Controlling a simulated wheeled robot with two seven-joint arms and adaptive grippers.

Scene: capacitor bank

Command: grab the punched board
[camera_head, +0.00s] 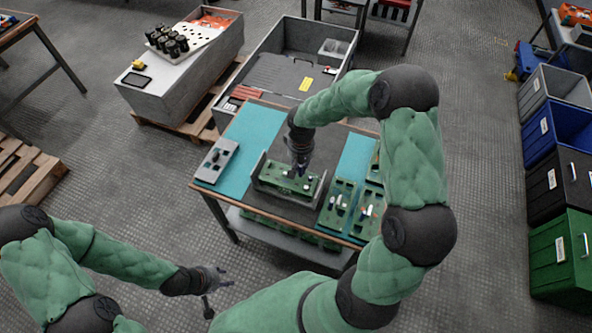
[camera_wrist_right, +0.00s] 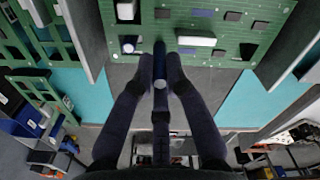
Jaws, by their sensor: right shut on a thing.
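The punched board (camera_head: 288,181) is green, with small white and dark parts on it. It stands in a grey holder (camera_head: 259,168) on the middle of the table. In the right wrist view the board (camera_wrist_right: 225,48) fills the upper part. My right gripper (camera_head: 300,167) reaches down to the board from above. Its dark fingers (camera_wrist_right: 160,72) are close together at the board's edge and shut on it; the exact contact is hard to see. My left gripper (camera_head: 222,280) is open and empty, over the floor in front of the table.
Green boards with cutouts (camera_head: 337,205) lie on the right of the table. A grey plate (camera_head: 217,160) lies on its left. A large grey bin (camera_head: 290,75) stands behind, beside a grey cabinet with black capacitors (camera_head: 172,42). Coloured bins (camera_head: 560,255) line the right. Open floor lies left.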

